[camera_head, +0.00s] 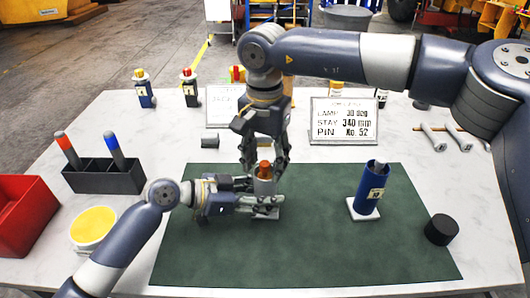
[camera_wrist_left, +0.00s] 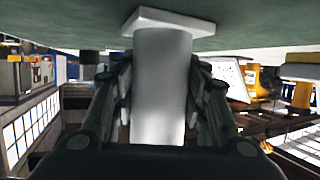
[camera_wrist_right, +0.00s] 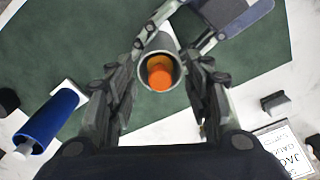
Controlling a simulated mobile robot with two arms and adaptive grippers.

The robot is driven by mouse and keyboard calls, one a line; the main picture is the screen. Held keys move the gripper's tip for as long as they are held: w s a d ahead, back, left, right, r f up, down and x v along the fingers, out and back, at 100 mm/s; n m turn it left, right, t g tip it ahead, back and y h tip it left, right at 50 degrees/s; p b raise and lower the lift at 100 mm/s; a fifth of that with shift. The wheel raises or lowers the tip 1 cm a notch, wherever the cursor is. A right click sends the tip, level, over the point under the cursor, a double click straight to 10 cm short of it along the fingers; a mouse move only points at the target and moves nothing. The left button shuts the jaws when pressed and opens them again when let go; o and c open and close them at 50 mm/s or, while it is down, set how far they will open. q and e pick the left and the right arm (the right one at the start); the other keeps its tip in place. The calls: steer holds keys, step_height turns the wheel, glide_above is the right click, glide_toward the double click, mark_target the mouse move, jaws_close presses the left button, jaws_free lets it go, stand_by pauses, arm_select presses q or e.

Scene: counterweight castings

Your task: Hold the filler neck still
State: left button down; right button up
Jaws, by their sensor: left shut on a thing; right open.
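The filler neck (camera_head: 264,187) is a pale grey upright tube on a square base plate on the green mat (camera_head: 310,255). It fills the middle of the left wrist view (camera_wrist_left: 162,90). An orange-topped piece (camera_head: 265,167) sits in its mouth; the right wrist view shows the orange end (camera_wrist_right: 160,79) inside the rim. My left gripper (camera_head: 258,199) comes in low from the left and is shut on the neck's side. My right gripper (camera_head: 264,158) points down over the mouth, its open fingers on either side of the orange top. Whether they touch it cannot be told.
A blue cylinder (camera_head: 368,192) on a white plate stands right of the neck, with a black cap (camera_head: 441,230) beyond. A dark rack (camera_head: 104,177) with two markers, a yellow-topped tub (camera_head: 93,225) and a red bin (camera_head: 24,213) are left. Signs (camera_head: 343,121) stand behind.

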arm_select(q)
steer(key=shift+s+f, duration=0.15)
steer(key=shift+f, duration=0.3)
steer(key=c, duration=0.9)
jaws_free()
steer(key=shift+o, duration=0.2)
steer(key=shift+r, duration=0.2)
steer(key=shift+r, duration=0.1)
